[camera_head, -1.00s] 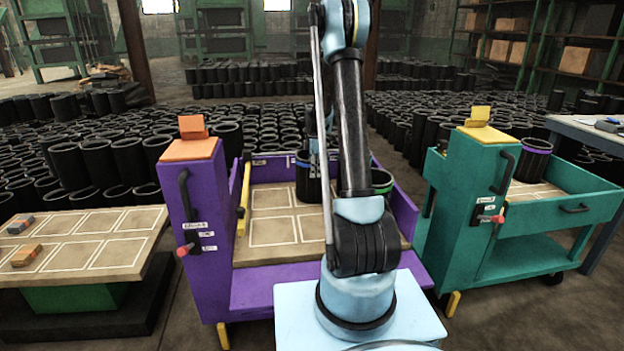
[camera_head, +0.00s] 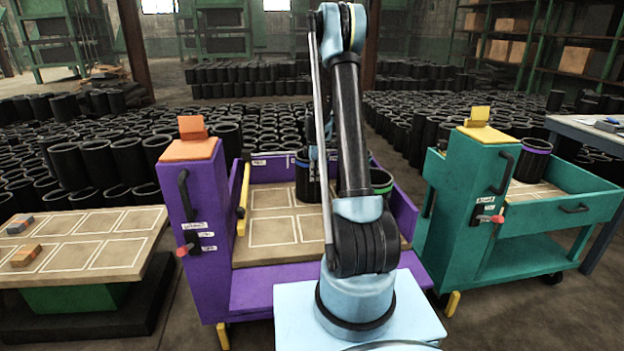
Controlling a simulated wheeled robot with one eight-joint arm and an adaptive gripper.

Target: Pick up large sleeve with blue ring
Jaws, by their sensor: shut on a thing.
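The large black sleeve with the blue ring (camera_head: 304,178) stands upright on the purple cart, left of my arm, which hides its right part. My gripper (camera_head: 316,152) is mostly hidden behind my own arm. Only a small dark part shows at the sleeve's top rim, and it is shut on that sleeve. The sleeve appears to be still at the level of the cart's bed; I cannot see a gap beneath it. A black sleeve with a green ring (camera_head: 381,183) stands on the same cart, just right of my arm.
The purple cart (camera_head: 200,235) has a marked bed, raised walls and a yellow bar. Right of it, a teal cart (camera_head: 465,215) carries a sleeve with a purple ring (camera_head: 533,162). A low table (camera_head: 95,240) with two small blocks stands left. Many black sleeves fill the floor behind.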

